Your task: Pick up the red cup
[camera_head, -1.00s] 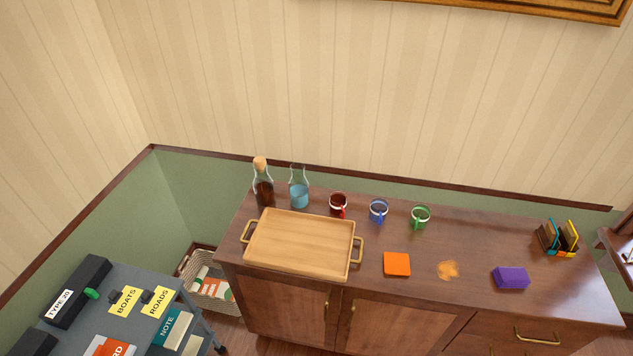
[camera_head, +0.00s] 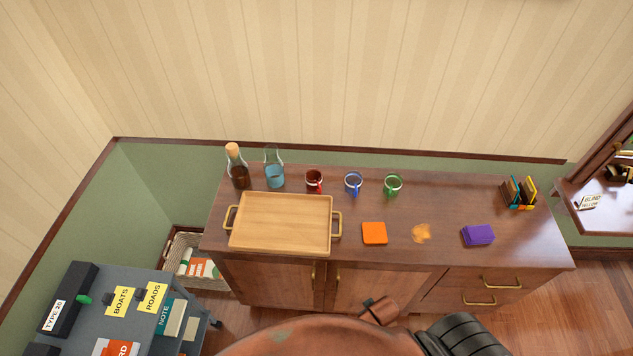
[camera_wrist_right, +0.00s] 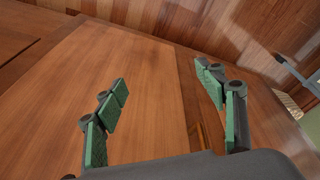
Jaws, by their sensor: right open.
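The red cup (camera_head: 314,181) stands upright near the back of the wooden sideboard (camera_head: 500,252), between the glass carafe of blue liquid (camera_head: 275,175) and the blue cup (camera_head: 353,184). A green cup (camera_head: 393,185) stands further right in the same row. In the right wrist view, my right gripper (camera_wrist_right: 163,85) is open and empty, with wooden cabinet surfaces beyond its green-padded fingers. No cup shows in that view. In the head view, part of my own arm shows at the bottom edge, well in front of the cups. My left gripper is not in view.
A wooden tray (camera_head: 281,249) with brass handles lies in front of the red cup. A corked bottle (camera_head: 238,170) stands at the left. A grey cart (camera_head: 90,320) stands at lower left.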

